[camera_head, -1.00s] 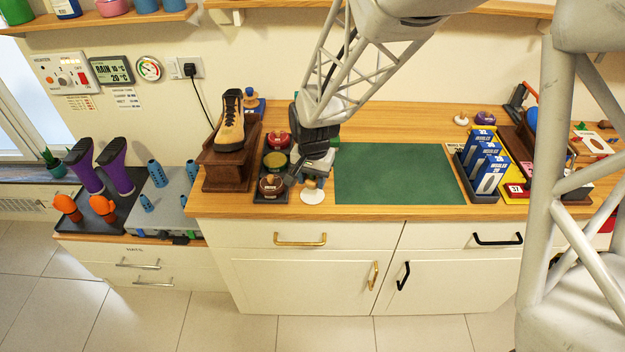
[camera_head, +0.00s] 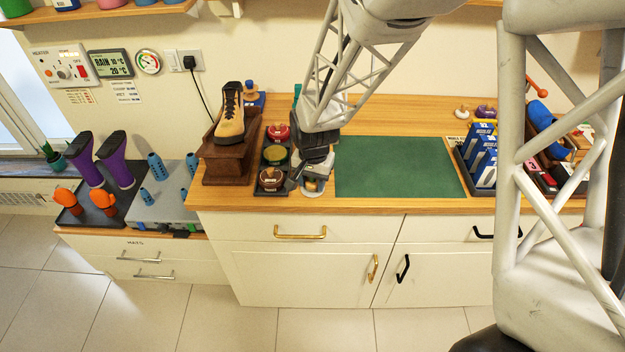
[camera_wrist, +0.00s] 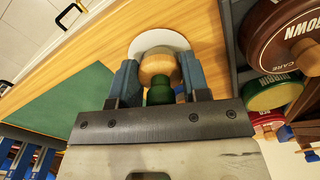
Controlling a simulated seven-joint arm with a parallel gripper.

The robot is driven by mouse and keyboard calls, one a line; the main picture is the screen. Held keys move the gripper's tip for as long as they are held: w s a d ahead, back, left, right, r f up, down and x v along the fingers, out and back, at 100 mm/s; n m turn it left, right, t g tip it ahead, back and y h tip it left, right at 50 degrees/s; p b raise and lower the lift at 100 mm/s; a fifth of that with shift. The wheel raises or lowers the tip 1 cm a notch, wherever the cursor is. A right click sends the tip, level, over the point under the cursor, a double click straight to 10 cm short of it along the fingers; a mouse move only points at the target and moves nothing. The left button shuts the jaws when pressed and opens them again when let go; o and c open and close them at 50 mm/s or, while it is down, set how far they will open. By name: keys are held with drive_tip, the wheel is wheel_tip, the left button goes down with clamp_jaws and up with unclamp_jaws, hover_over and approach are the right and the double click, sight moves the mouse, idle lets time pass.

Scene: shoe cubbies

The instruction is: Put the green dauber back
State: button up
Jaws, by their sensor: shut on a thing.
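The green dauber, with a wooden knob and a green part, shows in the wrist view (camera_wrist: 160,94). My gripper (camera_wrist: 158,76) is shut on it, one finger on each side. In the head view my gripper (camera_head: 308,181) is low over the front of the counter and mostly hides the dauber. A white disc (camera_wrist: 157,40) lies at the dauber's far end; I cannot tell whether they touch. A green tin (camera_head: 275,155) stands between a red tin (camera_head: 276,132) and a brown tin (camera_head: 270,180), left of my gripper.
A boot on a wooden stand (camera_head: 229,165) is left of the tins, with a blue dauber (camera_head: 251,91) behind it. A bare green mat (camera_head: 395,168) lies to the right. White and purple daubers (camera_head: 486,111) and blue insole boxes (camera_head: 480,155) are farther right.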

drive_tip(key=o, duration=0.9)
drive_tip(key=shift+f, duration=0.1)
wheel_tip(320, 180, up, 12)
drive_tip(key=shift+d+r, duration=0.1)
drive_tip(key=shift+r, duration=0.05)
idle(0.3)
idle(0.7)
drive_tip(key=s+d+r+n+t, duration=0.1)
drive_tip(key=s+d+r, duration=0.5)
drive_tip(key=s+d, duration=0.3)
drive_tip(key=s+d+r+n+t, duration=0.1)
drive_tip(key=s+d+r+n, duration=0.1)
drive_tip(key=s+d+r, duration=0.4)
drive_tip(key=s+d, duration=0.4)
drive_tip(key=s, duration=0.6)
drive_tip(key=shift+s+r+t, duration=0.15)
drive_tip(key=shift+s+t, duration=0.05)
drive_tip(key=shift+t, duration=0.1)
